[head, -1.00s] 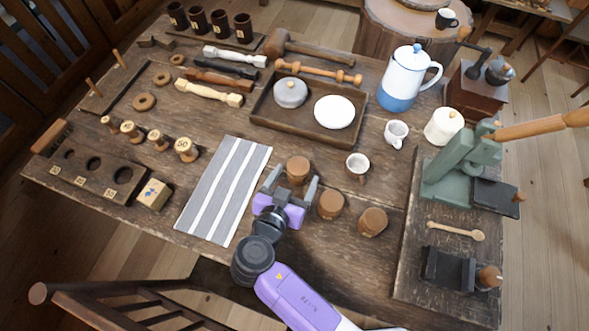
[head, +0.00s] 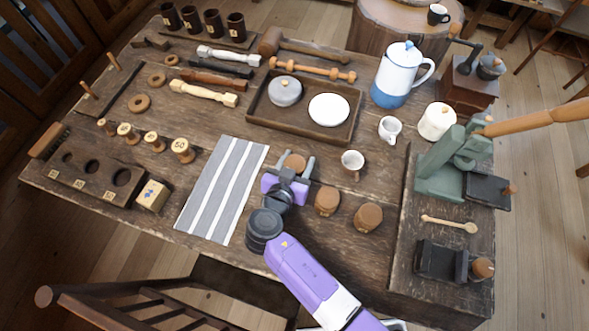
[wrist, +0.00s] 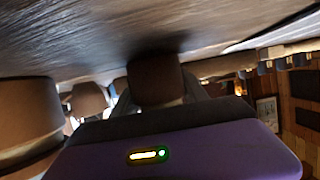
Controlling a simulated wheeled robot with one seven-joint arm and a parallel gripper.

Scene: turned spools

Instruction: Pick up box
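A small round brown wooden box (head: 294,163) stands on the table, right of the striped cloth. My gripper (head: 291,167) is low over the table with one finger on each side of this box. The fingers look open, with the box between them and my purple palm close behind it. In the wrist view the box (wrist: 156,79) shows in the middle, just beyond the palm edge; finger contact cannot be made out. Two similar round boxes (head: 327,201) (head: 368,217) stand to the right of my gripper. A square light wooden box (head: 152,196) with blue marks stands at the left.
Behind is a dark tray (head: 257,117) with a lidded pot and a white dish. The striped cloth (head: 224,190) lies flat at left. A green press (head: 440,172) stands at right.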

